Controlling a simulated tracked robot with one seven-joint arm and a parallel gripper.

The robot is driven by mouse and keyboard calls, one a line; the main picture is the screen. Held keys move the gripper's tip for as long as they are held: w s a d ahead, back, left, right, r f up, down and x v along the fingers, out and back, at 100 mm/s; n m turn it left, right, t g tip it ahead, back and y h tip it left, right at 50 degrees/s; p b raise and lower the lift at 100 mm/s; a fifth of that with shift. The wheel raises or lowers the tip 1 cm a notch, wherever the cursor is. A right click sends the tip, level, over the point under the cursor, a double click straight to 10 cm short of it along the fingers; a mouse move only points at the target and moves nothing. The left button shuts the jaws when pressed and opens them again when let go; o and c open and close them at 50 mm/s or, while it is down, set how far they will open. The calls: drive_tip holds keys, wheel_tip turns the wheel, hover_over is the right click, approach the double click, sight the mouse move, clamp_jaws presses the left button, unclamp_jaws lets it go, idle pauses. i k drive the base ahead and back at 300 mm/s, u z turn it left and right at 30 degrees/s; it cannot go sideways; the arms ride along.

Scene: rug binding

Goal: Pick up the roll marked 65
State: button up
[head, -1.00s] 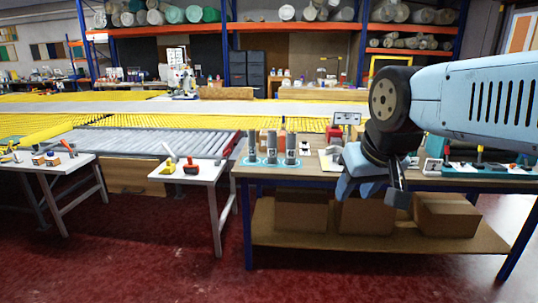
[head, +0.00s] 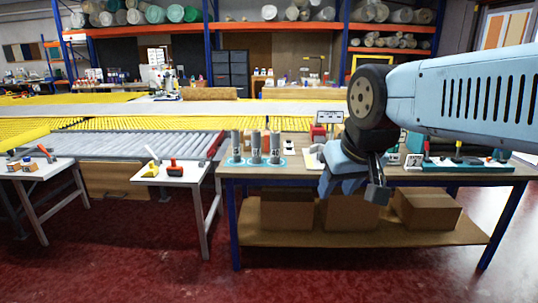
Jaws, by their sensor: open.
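Three grey upright rolls stand in a row on pale blue round bases on the wooden workbench: the left roll (head: 236,148), the middle roll (head: 256,148) and the right roll (head: 275,148). Dark marks show low on them, but they are too small for me to tell surely which one is 65. My gripper (head: 352,190) hangs at the bench's front edge, to the right of the rolls and apart from them. Its fingers point down and are spread, with nothing between them. The arm hides part of the bench top behind it.
The workbench (head: 470,172) has cardboard boxes (head: 288,210) on its lower shelf. A small red device with a display (head: 325,122) stands behind the gripper. A teal tray of tools (head: 465,162) lies at right. A white side table (head: 172,172) with hand tools stands left.

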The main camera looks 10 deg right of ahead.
sight(256, 133)
drive_tip(key=u, duration=0.85)
drive_tip(key=k, duration=1.15)
drive_tip(key=u, duration=0.85)
drive_tip(key=i, duration=1.2)
drive_tip(key=z, duration=0.95)
drive_tip(key=i, duration=1.25)
drive_tip(key=z, duration=0.9)
drive_tip(key=i, duration=0.8)
drive_tip(key=z, duration=0.3)
drive_tip(key=k, duration=0.25)
